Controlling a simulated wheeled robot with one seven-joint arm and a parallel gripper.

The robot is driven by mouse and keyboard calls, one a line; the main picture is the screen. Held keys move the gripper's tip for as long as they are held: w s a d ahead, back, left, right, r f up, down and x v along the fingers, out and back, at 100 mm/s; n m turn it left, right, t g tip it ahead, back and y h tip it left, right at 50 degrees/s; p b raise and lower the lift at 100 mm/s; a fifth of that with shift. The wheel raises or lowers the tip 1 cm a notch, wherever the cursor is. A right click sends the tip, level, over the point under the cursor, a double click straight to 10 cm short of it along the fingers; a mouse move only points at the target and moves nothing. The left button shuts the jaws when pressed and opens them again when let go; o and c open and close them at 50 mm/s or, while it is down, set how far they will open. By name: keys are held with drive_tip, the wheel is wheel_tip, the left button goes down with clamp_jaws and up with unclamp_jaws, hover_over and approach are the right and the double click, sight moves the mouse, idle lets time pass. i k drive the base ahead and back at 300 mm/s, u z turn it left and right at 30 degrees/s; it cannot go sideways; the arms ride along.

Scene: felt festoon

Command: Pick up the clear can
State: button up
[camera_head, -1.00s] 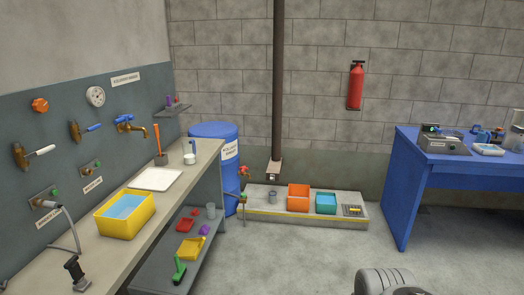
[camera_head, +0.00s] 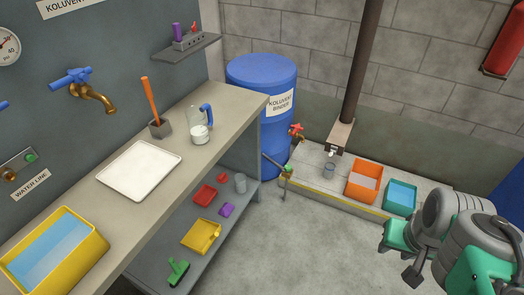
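A clear jug (camera_head: 198,127) with a blue handle and white contents stands upright at the far end of the bench; it is the closest match to a clear can. My arm is at the lower right, with green and grey links. Its end, which seems to be my gripper (camera_head: 404,255), is over the floor, far from all of these. Its fingers cannot be made out clearly, and I see nothing held.
The bench (camera_head: 226,107) holds a white tray (camera_head: 140,170), a yellow bin (camera_head: 85,245) of blue liquid, and a grey holder (camera_head: 160,128) with an orange stick. A blue barrel (camera_head: 262,75) stands behind. Orange (camera_head: 363,190) and teal (camera_head: 400,200) bins sit on the platform. The floor between is clear.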

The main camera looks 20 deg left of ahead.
sight(240, 178)
drive_tip(key=i, duration=2.55)
drive_tip(key=u, duration=4.8)
